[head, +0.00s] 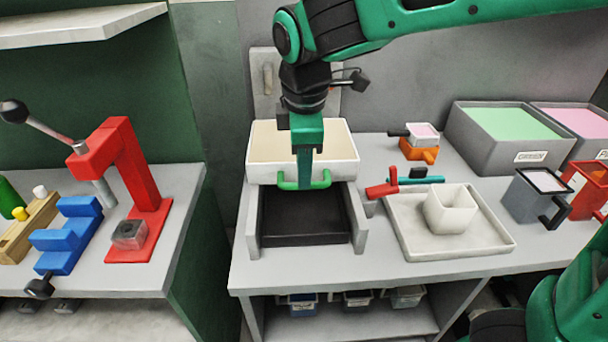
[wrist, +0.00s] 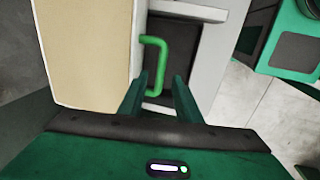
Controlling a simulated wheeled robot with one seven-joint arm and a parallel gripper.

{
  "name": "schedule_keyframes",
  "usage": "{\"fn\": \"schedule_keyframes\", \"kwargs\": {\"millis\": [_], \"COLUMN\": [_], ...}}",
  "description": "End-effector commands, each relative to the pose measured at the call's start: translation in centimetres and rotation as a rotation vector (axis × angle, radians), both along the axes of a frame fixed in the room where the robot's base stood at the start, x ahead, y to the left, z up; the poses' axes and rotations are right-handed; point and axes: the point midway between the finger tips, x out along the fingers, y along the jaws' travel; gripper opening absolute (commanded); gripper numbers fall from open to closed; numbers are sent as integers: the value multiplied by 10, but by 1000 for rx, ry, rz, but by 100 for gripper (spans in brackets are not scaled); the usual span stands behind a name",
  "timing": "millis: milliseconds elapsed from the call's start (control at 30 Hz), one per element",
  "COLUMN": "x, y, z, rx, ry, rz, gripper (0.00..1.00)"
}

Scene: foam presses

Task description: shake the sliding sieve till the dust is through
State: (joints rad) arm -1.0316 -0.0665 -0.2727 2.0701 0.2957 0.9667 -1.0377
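The sliding sieve (head: 335,172) is a white box with a cream layer inside and a green handle (head: 322,181) on its front. It sits at the back of a grey frame (head: 360,225) with a dark bed (head: 300,222). My gripper (head: 305,186) points down at the handle and hides its middle. In the wrist view my gripper (wrist: 160,88) has its two fingers apart, and the handle (wrist: 160,62) runs between their lines with a gap visible. I cannot tell how deep the handle sits between the fingers. The sieve's cream inside (wrist: 85,50) fills the left.
Right of the frame, a shallow white tray (head: 405,245) holds a white cup (head: 450,208). A red-and-teal tool (head: 395,185) lies behind it. Grey bins (head: 490,150) stand at the back right. A red press (head: 140,190) is on the left bench. Small bins sit on the shelf below.

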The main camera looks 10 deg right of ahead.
Motion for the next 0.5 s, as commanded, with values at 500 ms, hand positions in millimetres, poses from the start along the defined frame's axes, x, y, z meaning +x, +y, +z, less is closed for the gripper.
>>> {"fn": "schedule_keyframes", "kwargs": {"millis": [500], "x": [6], "y": [0], "z": [-33], "rx": [1], "ry": [0], "rz": [-1], "gripper": [31]}}
